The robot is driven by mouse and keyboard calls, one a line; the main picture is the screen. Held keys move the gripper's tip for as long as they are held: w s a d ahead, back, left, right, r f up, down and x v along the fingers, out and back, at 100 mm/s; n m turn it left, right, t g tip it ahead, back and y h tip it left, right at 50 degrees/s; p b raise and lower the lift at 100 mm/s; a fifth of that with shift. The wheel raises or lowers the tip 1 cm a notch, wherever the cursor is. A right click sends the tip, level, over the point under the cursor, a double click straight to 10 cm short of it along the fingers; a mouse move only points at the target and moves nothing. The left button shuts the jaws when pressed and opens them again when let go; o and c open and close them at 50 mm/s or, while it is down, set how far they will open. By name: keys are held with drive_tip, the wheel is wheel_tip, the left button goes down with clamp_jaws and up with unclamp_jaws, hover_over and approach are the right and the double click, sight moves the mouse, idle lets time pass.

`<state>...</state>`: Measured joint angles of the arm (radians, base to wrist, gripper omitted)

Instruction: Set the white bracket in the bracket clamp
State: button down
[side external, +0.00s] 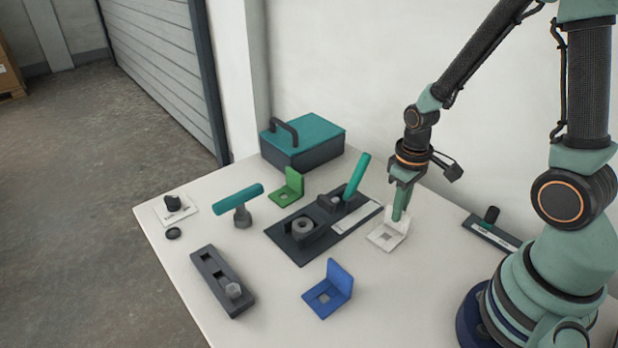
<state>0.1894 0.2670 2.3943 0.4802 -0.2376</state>
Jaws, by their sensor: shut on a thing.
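The white bracket (384,238) is L-shaped, with a square hole in its flat leg, and is at or just above the tabletop right of the clamp; I cannot tell whether it touches the table. My gripper (399,214) points down and is shut on the bracket's upright leg, partly hiding it. What looks like the bracket clamp (290,246) is a dark plate in the middle of the table. It carries a round grey part (303,228), a pale label strip and a raised teal lever (357,177).
A green bracket (290,187) stands behind the clamp and a blue bracket (331,289) in front. A teal-handled tool (239,203) stands left, near a dark slotted block (222,282). A teal-lidded box (302,143) is at the back. A dark plate with a knob (490,232) lies right.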

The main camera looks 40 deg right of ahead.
drive_tip(key=shift+r, duration=0.15)
drive_tip(key=shift+r, duration=1.35)
drive_tip(key=shift+r, duration=2.05)
drive_tip(key=w+a+r, duration=0.3)
drive_tip(key=w+a, duration=0.9)
drive_tip(key=a, duration=0.1)
drive_tip(key=shift+m, duration=0.3)
drive_tip(key=shift+w+f, duration=0.15)
drive_tip(key=shift+f, duration=2.1)
drive_tip(key=shift+f, duration=0.95)
drive_tip(key=c, duration=0.6)
unclamp_jaws()
